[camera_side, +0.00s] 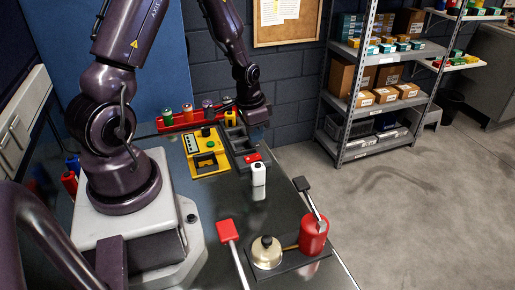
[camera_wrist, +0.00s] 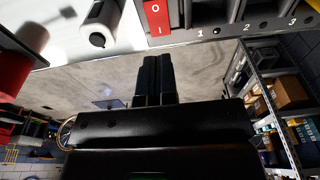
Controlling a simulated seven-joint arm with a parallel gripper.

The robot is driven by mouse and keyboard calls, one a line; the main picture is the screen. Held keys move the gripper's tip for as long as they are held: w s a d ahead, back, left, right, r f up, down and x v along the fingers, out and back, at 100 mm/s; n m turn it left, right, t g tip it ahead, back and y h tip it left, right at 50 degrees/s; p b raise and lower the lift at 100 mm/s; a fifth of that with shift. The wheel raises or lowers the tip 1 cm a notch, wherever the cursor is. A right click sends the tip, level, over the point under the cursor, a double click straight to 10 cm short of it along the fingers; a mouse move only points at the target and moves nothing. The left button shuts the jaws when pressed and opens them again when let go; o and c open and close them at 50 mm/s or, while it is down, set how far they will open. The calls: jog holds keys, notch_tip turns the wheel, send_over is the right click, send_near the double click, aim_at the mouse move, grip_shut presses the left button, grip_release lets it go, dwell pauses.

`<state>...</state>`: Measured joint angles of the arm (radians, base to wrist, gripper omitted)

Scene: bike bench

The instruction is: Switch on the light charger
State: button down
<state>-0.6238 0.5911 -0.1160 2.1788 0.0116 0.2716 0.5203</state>
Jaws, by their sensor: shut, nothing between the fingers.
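The light charger (camera_side: 239,143) is a long grey unit on the bench, with slots marked 1, 2 and 3 in the wrist view (camera_wrist: 235,27). Its red rocker switch (camera_wrist: 157,17), marked 0 and I, sits at the near end; it also shows in the side view (camera_side: 252,157). I cannot tell which side of the rocker is pressed. My gripper (camera_wrist: 153,62) is shut and empty, its fingertips apart from the switch and just below it in the wrist picture. In the side view the wrist hangs by the charger's far right; its fingertips cannot be made out.
A white bottle-like object with a black end (camera_side: 259,174) stands close to the switch end; it also shows in the wrist view (camera_wrist: 98,27). A yellow unit (camera_side: 206,158) lies left of the charger. A red can (camera_side: 313,236) stands nearer. Open floor lies to the right.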

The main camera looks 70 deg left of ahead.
aim_at(259, 155)
jog(key=shift+w+f, duration=0.2)
jog(key=shift+f, duration=1.2)
jog(key=shift+w+f, duration=0.15)
jog(key=shift+f, duration=1.2)
